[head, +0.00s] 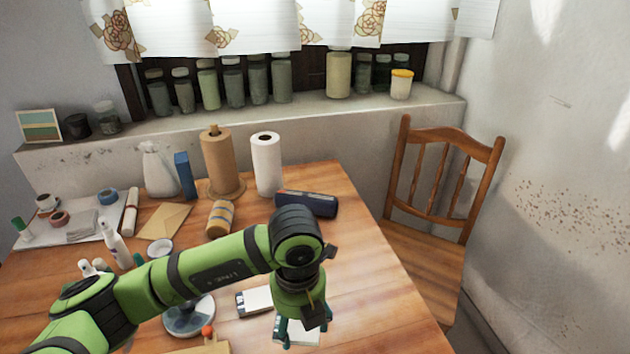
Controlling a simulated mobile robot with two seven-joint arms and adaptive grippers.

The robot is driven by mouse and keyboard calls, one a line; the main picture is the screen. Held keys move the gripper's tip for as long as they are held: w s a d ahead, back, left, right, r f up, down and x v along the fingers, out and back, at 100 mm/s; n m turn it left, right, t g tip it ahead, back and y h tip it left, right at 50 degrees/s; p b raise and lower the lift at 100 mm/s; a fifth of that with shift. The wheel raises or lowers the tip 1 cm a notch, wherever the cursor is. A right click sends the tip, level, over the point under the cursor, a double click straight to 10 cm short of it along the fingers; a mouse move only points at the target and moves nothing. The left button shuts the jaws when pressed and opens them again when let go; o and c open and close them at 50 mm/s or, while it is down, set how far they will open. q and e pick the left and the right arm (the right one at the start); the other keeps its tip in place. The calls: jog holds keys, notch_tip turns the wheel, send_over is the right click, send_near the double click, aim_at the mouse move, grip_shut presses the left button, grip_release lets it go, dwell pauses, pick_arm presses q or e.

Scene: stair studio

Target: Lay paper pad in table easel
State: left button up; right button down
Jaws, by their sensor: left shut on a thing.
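My left gripper (301,330) points down over the front right part of the wooden table. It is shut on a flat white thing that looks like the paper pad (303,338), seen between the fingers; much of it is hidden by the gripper. I cannot tell whether the pad touches the table. A light wooden piece (212,348) with an orange-red knob shows at the bottom edge, left of the gripper; it may be part of the table easel, but most of it is cut off. My right gripper is not in view.
A white and dark flat item (254,301) lies just left of the gripper. A dark blue case (307,203), a paper roll (266,165) and a brown roll (218,160) stand behind. The table's right side (385,290) is clear. A wooden chair (440,190) stands to the right.

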pick_arm(q)
jog(key=a+r+m, duration=0.1)
jog(key=a+m, duration=0.4)
jog(key=m, duration=0.6)
jog(key=s+a+r+m, duration=0.1)
jog(key=a+m, duration=0.4)
jog(key=m, duration=0.7)
jog(key=a+r+m, duration=0.3)
jog(key=a+m, duration=0.2)
jog(key=m, duration=0.7)
jog(key=shift+s, duration=0.25)
jog(key=shift+a, duration=0.1)
